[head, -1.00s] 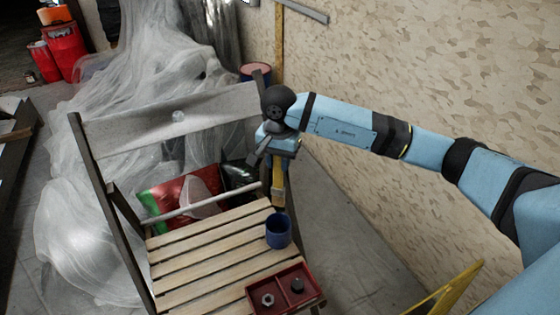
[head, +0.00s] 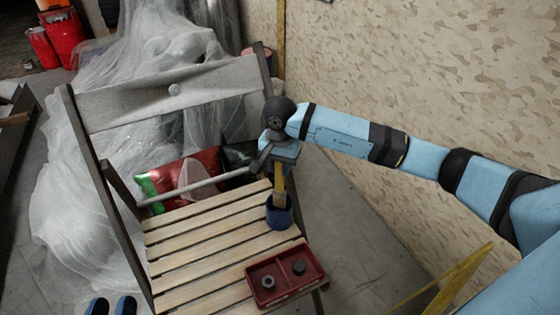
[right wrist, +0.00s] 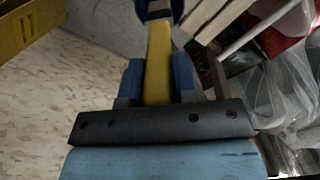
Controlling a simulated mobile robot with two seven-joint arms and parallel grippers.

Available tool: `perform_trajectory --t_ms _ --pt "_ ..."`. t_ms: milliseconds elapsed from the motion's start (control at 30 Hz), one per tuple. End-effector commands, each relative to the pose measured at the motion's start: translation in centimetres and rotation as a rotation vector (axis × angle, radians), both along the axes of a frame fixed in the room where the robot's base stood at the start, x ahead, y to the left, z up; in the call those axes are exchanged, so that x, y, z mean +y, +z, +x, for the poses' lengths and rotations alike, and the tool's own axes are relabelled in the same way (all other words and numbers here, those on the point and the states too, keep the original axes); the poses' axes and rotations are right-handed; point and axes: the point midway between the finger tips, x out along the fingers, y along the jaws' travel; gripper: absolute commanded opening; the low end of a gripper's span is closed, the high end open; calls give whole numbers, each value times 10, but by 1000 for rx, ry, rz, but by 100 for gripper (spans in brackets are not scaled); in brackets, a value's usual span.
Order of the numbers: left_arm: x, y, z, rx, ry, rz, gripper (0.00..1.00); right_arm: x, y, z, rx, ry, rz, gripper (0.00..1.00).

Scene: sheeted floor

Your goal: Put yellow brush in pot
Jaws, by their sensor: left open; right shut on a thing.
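The yellow brush (head: 279,184) hangs upright from my right gripper (head: 281,163). My right gripper is shut on it, and the yellow handle shows between the blue fingers in the right wrist view (right wrist: 158,62). The blue pot (head: 281,219) stands on the slatted chair seat, directly below the gripper. The brush's lower end is at the pot's mouth and appears to be within the rim; how deep it goes is hidden. The pot's blue edge shows at the top of the right wrist view (right wrist: 176,9). My left gripper (head: 111,306) is open and empty at the bottom left.
A red tray (head: 262,296) with two small dark parts lies at the seat's front right. The wooden chair (head: 200,252) has a grey armrest bar near my right gripper. A red and green bag (head: 205,160) lies behind. Bare slats are left of the pot.

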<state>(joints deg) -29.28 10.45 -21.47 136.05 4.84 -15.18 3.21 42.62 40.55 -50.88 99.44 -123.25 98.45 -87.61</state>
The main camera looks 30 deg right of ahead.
Motion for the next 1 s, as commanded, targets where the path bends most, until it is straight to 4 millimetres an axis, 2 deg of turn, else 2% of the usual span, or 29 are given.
perform_trajectory --t_ms 33,267,400,600,933,967,1000 --pt "-2 2 0 -25 -6 -15 43 0 -10 0 1 0 0 4" --pt "-10 28 -3 -138 -32 -92 43 0 -35 -1 1 1 0 4" --pt "-11 24 -2 -133 -43 -95 43 0 -47 0 -1 1 -1 4" --pt "-13 24 -3 -133 -51 -102 43 0 -55 0 -1 0 -1 4" --pt "-14 25 -3 -133 -53 -104 43 0 -56 0 -1 1 -1 4" --pt "-14 25 -3 -133 -53 -104 43 0 -56 0 -1 1 -1 32" --pt "-14 25 -3 -133 -53 -104 43 0 -56 0 -1 1 -1 41"
